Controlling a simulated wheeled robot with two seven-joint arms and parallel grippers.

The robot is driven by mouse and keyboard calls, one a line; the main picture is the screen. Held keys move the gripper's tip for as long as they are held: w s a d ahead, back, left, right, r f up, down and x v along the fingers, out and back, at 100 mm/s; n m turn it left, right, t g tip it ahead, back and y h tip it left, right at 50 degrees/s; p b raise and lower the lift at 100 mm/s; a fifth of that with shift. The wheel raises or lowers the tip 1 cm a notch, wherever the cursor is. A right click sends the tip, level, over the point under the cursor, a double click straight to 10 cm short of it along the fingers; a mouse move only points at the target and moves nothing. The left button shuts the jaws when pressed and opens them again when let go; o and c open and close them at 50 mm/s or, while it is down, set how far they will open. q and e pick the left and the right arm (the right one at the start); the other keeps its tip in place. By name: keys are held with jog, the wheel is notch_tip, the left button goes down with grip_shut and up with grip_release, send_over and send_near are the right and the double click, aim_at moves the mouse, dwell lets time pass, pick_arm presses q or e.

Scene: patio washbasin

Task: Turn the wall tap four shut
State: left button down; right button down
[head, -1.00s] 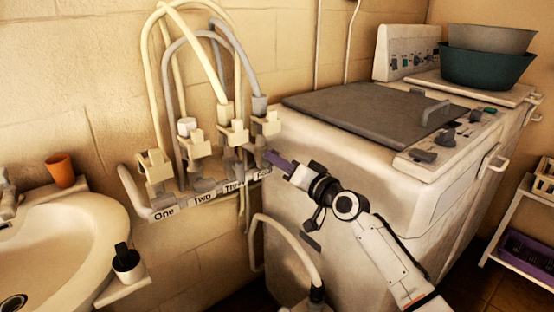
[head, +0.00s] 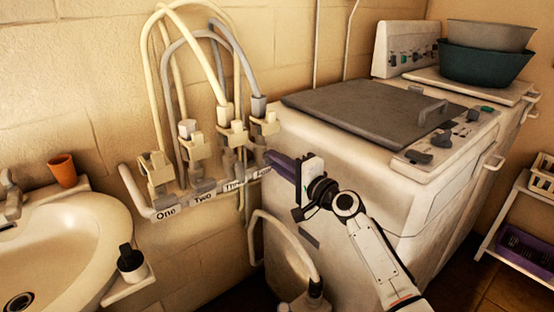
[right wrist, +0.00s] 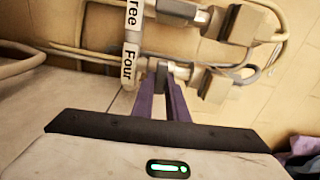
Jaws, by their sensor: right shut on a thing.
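Wall tap four (head: 264,127) is at the right end of a row of taps on a white pipe, and a grey hose rises from it. Its "Four" label (right wrist: 128,66) shows in the right wrist view. My right gripper (head: 273,158) reaches it from the right with purple fingers. In the right wrist view the fingers (right wrist: 162,80) are shut on the small handle of tap four (right wrist: 162,70), beside the label. The fingers hide part of the handle, so its exact angle is hard to tell. My left gripper is not in view.
Taps one (head: 157,170), two (head: 192,145) and three (head: 232,138) stand close by to the left, with looping hoses above. A white washing machine (head: 340,180) stands close on the right. A washbasin (head: 70,240) with an orange cup (head: 62,170) is at left.

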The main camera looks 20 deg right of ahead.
jog(key=shift+f+m, duration=0.1)
jog(key=shift+m, duration=0.3)
jog(key=c, duration=1.7)
grip_release()
jog(key=shift+c, duration=0.2)
jog(key=shift+s, duration=0.15)
jog(key=p+v, duration=0.1)
jog(key=v, duration=0.9)
